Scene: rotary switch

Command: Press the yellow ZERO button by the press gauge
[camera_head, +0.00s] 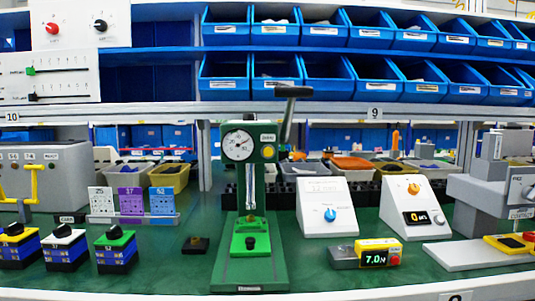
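The green press (248,215) stands upright near the middle of the bench. Its round white dial gauge (238,145) is on the upper front. The press's dark lever (290,105) rises at the upper right, above and right of the button. My gripper is not in view, and nothing covers the button.
A white box with a blue knob (329,214), a white box with an orange knob (414,187) and a yellow meter reading 7.0 (378,252) stand right of the press. Switch blocks (64,248) stand left. Blue bins (226,82) fill the shelves behind. Green bench shows between.

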